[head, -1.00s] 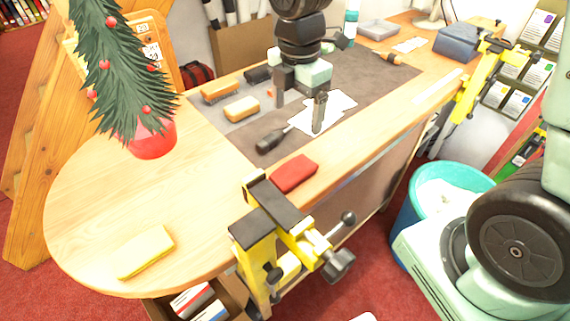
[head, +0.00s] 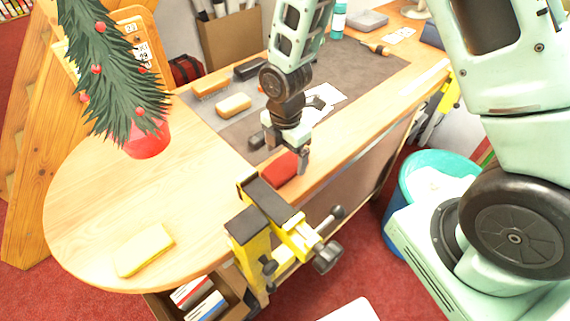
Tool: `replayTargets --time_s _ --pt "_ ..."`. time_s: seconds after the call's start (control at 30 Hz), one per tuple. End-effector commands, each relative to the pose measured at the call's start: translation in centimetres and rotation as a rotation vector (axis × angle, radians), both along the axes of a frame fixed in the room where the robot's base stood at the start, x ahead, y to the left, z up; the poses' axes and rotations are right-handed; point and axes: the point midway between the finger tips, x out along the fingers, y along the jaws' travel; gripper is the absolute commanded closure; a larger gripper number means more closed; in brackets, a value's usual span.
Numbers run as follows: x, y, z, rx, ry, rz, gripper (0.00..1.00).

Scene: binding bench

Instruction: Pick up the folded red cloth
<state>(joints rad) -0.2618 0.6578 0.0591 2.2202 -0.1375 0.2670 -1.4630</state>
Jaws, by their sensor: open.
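The folded red cloth (head: 283,171) lies on the wooden bench near its front edge, just behind a yellow clamp. Its upper right part is hidden by my gripper. My gripper (head: 287,159) points down at the cloth in the head view. Its jaws are open and one dark finger shows at the cloth's right side. The other finger is hard to make out. I cannot tell whether the fingers touch the cloth or hang just above it.
A yellow-and-black clamp (head: 262,222) stands at the bench edge close in front of the cloth. A dark mat (head: 356,75) with brushes and tools lies behind. A yellow sponge-like block (head: 143,250) and a small tree in a red pot (head: 147,138) stand left. The wood between is clear.

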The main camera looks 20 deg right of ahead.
Motion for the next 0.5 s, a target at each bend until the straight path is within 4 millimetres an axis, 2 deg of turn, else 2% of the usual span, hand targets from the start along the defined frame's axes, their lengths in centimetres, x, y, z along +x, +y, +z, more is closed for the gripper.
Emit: replayTargets --time_s 0.23,0.5 --pt "0.0 0.2 -2.6 -0.001 0.002 0.001 0.13" --pt "0.0 0.2 -3.3 0.0 0.0 0.001 0.13"
